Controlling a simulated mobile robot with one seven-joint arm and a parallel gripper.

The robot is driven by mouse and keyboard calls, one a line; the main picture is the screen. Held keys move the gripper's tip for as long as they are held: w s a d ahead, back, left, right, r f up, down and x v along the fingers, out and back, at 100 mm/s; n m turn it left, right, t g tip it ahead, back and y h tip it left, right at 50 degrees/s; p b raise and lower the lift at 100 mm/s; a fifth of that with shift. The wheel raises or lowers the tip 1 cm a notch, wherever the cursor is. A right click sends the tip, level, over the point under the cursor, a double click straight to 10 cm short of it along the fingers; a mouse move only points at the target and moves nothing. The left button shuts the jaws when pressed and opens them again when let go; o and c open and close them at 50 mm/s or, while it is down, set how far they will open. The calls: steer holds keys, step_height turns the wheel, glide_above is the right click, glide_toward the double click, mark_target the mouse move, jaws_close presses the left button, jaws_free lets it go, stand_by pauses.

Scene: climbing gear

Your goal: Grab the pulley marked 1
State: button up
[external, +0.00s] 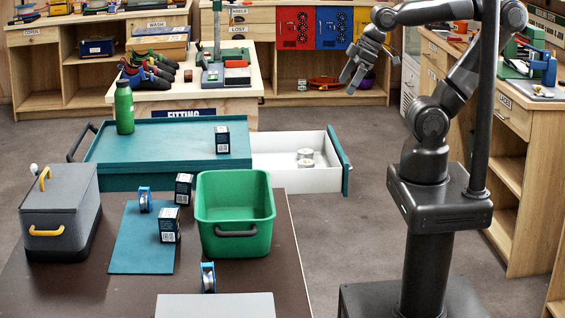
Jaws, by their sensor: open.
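Two small blue pulleys with pale wheels stand on the dark table in the external view. One pulley (145,199) is at the far left edge of a teal mat; the other pulley (208,278) is near the front, by a grey panel. Both are too small for me to read any number. My gripper (349,85) is open and empty, raised in the air at the upper right. It points down and left, well away from both pulleys, beyond the far side of the table.
A green tub (235,248) stands on the dark table (288,245), right of the teal mat (140,255) and several dark boxes (169,224). A grey cooler (58,225) is at left. Behind, an open white drawer (275,160) holds round items. Floor between my base and the table is clear.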

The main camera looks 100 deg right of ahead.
steer(key=c, duration=1)
steer(key=w+a+r+m+g, duration=0.15)
steer(key=w+r, duration=0.25)
steer(key=w, duration=0.4)
steer(key=w+a+r+m+t, duration=0.1)
steer(key=w+r+m, duration=0.25)
steer(key=w, duration=0.35)
steer(key=m+g+y, duration=0.4)
steer(key=m+g, duration=0.1)
steer(key=m, duration=0.9)
glide_above(145, 211)
steer(key=d, duration=0.5)
step_height(145, 211, down, 25)
steer(key=shift+y, duration=0.3)
steer(key=x, duration=1.1)
steer(key=shift+d+f, duration=0.2)
steer(key=shift+f, duration=0.05)
